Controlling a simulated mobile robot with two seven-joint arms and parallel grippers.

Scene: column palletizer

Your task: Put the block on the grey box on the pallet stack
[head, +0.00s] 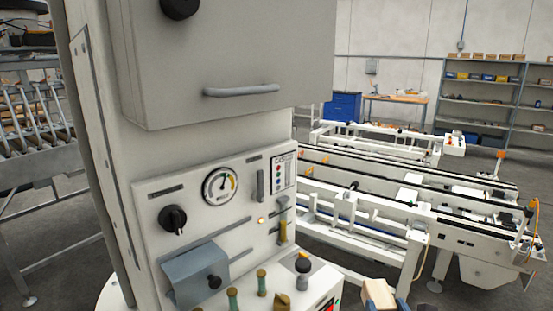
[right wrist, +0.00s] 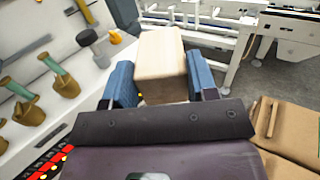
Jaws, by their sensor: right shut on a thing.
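The block (head: 379,293) is light wood and shows at the bottom edge of the head view. In the right wrist view the block (right wrist: 160,55) sits between the two blue fingers of my right gripper (right wrist: 158,84), which is shut on it. The gripper (head: 384,306) is mostly cut off in the head view. A grey box (head: 196,274) with a dark knob is on the front of the machine panel. Brown cardboard boxes (right wrist: 286,130), perhaps the pallet stack, lie at the lower right of the wrist view. My left gripper is out of view.
The pale machine column (head: 215,150) with gauge and levers fills the left of the head view. Knobs and levers (right wrist: 66,85) stand close left of the gripper. A white conveyor (head: 370,225) runs at the right. Shelves (head: 490,95) stand far back.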

